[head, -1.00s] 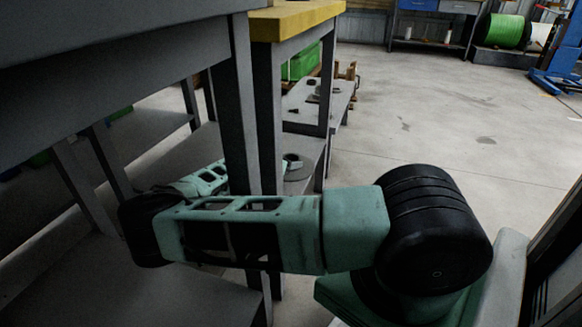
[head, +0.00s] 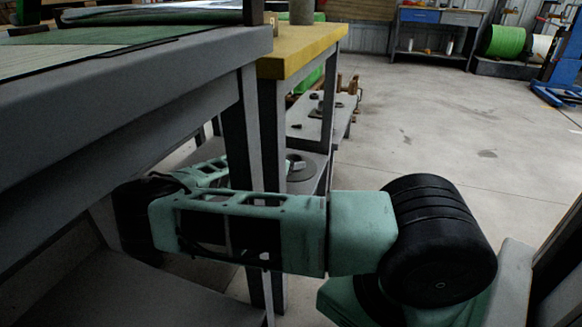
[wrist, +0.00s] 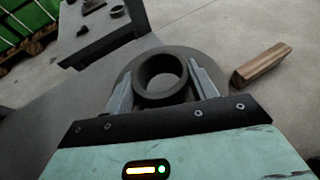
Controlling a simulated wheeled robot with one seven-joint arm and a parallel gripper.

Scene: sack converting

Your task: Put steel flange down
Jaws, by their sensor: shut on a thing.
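The steel flange (wrist: 162,77) is a dark grey disc with a raised ring around a central hole. In the wrist view my gripper (wrist: 162,86) has a finger on either side of the raised ring and is shut on it. The flange lies over a flat grey surface (wrist: 70,105); I cannot tell whether it touches it. In the head view the flange (head: 300,172) shows partly beyond my forearm, at the level of a low shelf under the yellow-topped bench (head: 300,52). My fingers are not clear there.
A wooden block (wrist: 262,65) lies right of the flange. A low grey table (head: 312,125) with small parts stands beyond. A grey bench (head: 130,100) fills the left, above my arm. The concrete floor (head: 450,130) at right is open.

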